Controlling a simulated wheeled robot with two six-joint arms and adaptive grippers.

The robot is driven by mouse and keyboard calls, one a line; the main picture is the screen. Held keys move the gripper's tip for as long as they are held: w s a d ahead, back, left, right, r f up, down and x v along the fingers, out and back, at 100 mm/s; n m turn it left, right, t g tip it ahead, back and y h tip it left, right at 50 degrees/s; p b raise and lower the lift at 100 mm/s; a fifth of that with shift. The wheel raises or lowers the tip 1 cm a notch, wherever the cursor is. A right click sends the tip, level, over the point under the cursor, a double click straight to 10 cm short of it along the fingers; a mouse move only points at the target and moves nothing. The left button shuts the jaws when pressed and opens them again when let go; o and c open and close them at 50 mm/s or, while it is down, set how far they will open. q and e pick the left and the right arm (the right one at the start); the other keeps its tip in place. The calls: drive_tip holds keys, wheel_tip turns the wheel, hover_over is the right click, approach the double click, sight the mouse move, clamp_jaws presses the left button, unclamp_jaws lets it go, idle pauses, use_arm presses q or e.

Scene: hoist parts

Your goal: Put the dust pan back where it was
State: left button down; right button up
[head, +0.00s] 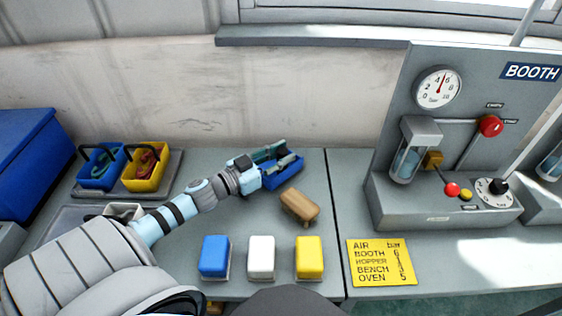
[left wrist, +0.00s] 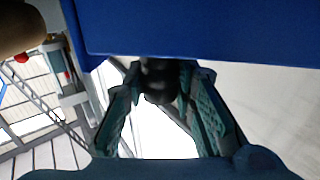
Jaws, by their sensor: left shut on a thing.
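The blue dust pan (head: 284,179) is at the left gripper, over the back middle of the bench in the head view. My left gripper (head: 272,160) is shut on it. In the left wrist view, the teal fingers (left wrist: 160,78) close around a dark, handle-like part, and the pan's broad blue face (left wrist: 200,28) fills the top. The fingers hide part of the pan, and I cannot tell whether it touches the bench. My right gripper is not in view.
A brown wooden block-like thing (head: 299,205) lies just in front of the pan. Blue (head: 214,257), white (head: 261,257) and yellow (head: 309,257) blocks stand at the front. Blue (head: 101,174) and yellow (head: 146,176) bins stand back left. The booth panel (head: 388,197) stands right.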

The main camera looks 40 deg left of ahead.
use_arm(q)
drive_tip(key=shift+f, duration=0.2)
drive_tip(key=shift+s+f, duration=0.2)
drive_tip(key=shift+f, duration=0.4)
drive_tip(key=c, duration=1.3)
unclamp_jaws()
drive_tip(key=shift+s+f, duration=0.1)
drive_tip(key=shift+f, duration=0.05)
drive_tip(key=shift+c, duration=0.2)
drive_tip(key=shift+w+r, duration=0.2)
drive_tip(key=shift+r, duration=0.45)
drive_tip(key=shift+s+f, duration=0.15)
drive_tip(key=shift+s, duration=0.15)
drive_tip(key=p+v, duration=0.2)
drive_tip(key=v, duration=0.1)
drive_tip(key=p+v, duration=0.1)
drive_tip(key=v, duration=0.3)
drive_tip(key=p+v, duration=0.2)
drive_tip(key=v, duration=0.1)
drive_tip(key=shift+s+a+r+p, duration=0.2)
drive_tip(key=shift+s+r+p, duration=0.05)
drive_tip(key=shift+r+p, duration=0.1)
drive_tip(key=shift+s+a, duration=0.1)
drive_tip(key=shift+s, duration=0.2)
